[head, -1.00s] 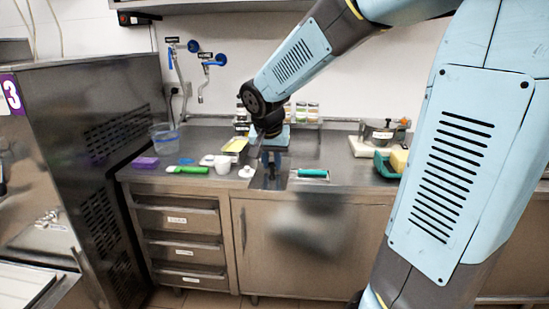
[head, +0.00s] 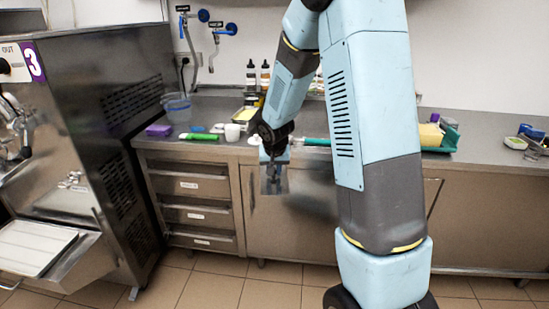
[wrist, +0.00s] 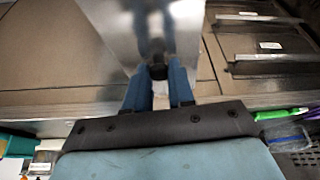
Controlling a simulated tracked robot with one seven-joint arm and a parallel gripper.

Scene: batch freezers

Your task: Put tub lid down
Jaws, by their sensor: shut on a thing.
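My gripper (head: 272,160) is low in front of the counter's front edge in the head view. Its blue fingers (wrist: 160,82) are shut on a black knob of a shiny metal lid (wrist: 125,25) in the wrist view. The lid (head: 274,182) hangs tilted before the cabinet front and mirrors its surroundings, so its outline is hard to make out. I take this to be the tub lid. A clear bluish tub (head: 177,108) stands at the counter's back left, apart from my gripper.
The steel counter (head: 350,108) holds a purple sponge (head: 158,130), a green-handled tool (head: 198,137), a white cup (head: 232,132) and a teal-handled scraper (head: 315,142). A teal tray (head: 447,136) is at right. The freezer (head: 95,90) stands left. My arm hides part of the counter.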

